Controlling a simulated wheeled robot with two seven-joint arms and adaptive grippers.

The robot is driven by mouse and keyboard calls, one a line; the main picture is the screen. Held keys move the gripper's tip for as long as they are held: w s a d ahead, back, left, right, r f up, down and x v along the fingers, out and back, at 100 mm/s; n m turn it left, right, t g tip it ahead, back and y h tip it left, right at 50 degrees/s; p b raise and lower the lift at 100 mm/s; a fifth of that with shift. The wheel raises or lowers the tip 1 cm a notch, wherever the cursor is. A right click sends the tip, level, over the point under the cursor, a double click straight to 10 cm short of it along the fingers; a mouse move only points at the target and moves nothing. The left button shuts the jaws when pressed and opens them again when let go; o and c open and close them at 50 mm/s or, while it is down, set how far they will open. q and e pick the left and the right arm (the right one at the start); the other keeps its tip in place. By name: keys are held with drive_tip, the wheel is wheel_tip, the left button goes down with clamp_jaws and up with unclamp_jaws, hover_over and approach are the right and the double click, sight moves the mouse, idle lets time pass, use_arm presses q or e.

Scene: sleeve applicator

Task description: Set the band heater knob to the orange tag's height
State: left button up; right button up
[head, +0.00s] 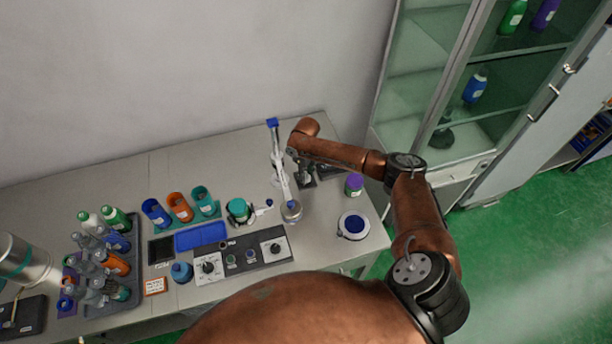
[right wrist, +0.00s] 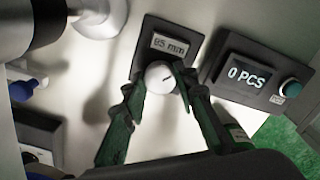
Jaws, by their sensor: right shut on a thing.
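My right gripper (right wrist: 160,82) has its dark green fingers around a white round knob (right wrist: 160,76) with a dark pointer line, and is shut on it. The knob sits on a dark box below a small display (right wrist: 170,46) that seems to read 85 mm; its first digit is hard to tell. In the head view the right gripper (head: 304,170) is at the back right of the bench, beside the applicator post, and the knob is hidden there. A small orange-edged tag (head: 155,286) lies at the bench front; its writing is too small to read. My left gripper is not in view.
A counter box (right wrist: 252,78) reading 0 PCS stands right of the knob box. The applicator post (head: 279,160) is close left of the gripper. A purple-capped jar (head: 354,184) and a round dish (head: 353,226) stand to its right. A control panel (head: 243,256) lies in front.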

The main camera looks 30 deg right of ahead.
drive_tip(key=shift+w+r, duration=0.1)
drive_tip(key=shift+w, duration=0.05)
drive_tip(key=o, duration=1.1)
drive_tip(key=shift+o, duration=0.2)
wheel_tip(320, 180, up, 12)
